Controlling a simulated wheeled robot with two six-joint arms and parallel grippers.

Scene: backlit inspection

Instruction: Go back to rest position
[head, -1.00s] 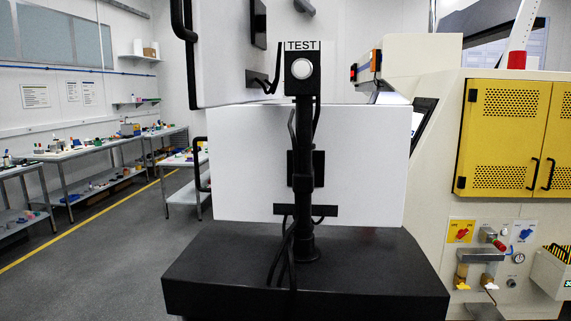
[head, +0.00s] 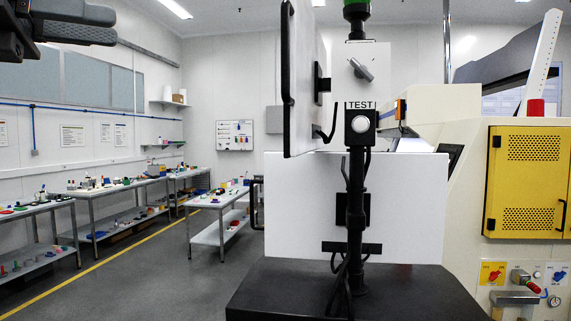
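My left gripper (head: 75,22) shows at the top left corner of the head view, dark grey and cut off by the frame edge. Two finger-like parts point right, with nothing seen between them, but too little shows to tell how far apart they are. It is in the air, well left of the test stand. My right gripper is not in view. The test stand has a black post with a TEST button (head: 360,125) and white panels (head: 405,205) behind it.
The stand's black base (head: 290,290) fills the lower middle. A cream machine with a yellow perforated door (head: 530,180) stands at the right. Benches with small items, including a near one (head: 225,198), line the left. The grey floor (head: 150,275) at lower left is clear.

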